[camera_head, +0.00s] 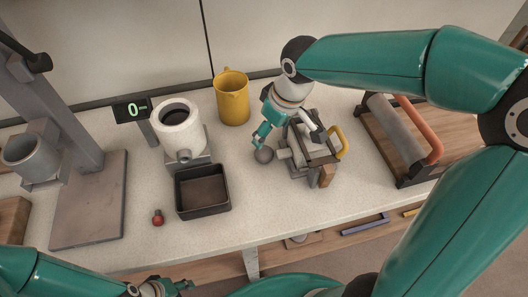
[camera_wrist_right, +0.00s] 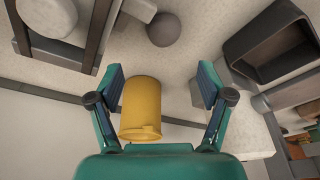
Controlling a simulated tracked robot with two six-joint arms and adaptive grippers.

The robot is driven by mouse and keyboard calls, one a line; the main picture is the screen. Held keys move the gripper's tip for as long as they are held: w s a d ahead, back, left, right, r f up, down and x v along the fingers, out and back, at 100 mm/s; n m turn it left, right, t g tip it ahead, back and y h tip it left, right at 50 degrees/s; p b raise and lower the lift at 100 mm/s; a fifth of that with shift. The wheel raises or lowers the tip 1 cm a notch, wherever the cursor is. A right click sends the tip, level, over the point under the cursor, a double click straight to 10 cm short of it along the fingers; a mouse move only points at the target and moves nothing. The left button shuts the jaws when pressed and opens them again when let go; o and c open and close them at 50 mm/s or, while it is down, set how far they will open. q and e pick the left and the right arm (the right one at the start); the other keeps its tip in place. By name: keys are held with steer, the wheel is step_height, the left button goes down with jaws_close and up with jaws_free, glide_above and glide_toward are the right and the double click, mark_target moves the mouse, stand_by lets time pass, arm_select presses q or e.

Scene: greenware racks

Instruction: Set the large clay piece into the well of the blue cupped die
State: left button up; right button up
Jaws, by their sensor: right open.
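A round grey ball (camera_head: 264,155), which looks like clay, sits at the left end of the small press (camera_head: 312,158). In the right wrist view the ball (camera_wrist_right: 163,28) lies beyond the fingertips, outside the jaws. My right gripper (camera_head: 263,132) is open and empty, pointing down beside the ball and the press. Its spread fingers also show in the right wrist view (camera_wrist_right: 160,80). My left gripper (camera_head: 172,288) is at the bottom edge, partly cut off; its jaws are too small to judge. I cannot make out a blue cupped die in either view.
A yellow jug (camera_head: 232,97) stands behind my right gripper. A black tray (camera_head: 203,192), a white pot machine (camera_head: 180,128) and a small red-topped item (camera_head: 158,217) are to the left. A roller frame (camera_head: 398,140) is at right. The front middle of the table is clear.

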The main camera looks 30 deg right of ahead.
mark_target(264, 151)
steer(key=x, duration=0.3)
steer(key=shift+f, duration=0.1)
steer(key=x, duration=0.2)
steer(key=s+x, duration=0.1)
steer(key=x, duration=0.1)
steer(key=shift+w+a+f, duration=0.1)
steer(key=shift+a+f, duration=0.1)
steer(key=shift+f, duration=0.05)
steer(key=shift+w+f, duration=0.15)
steer(key=shift+f, duration=0.3)
steer(key=c, duration=1.4)
steer(key=shift+r, duration=0.15)
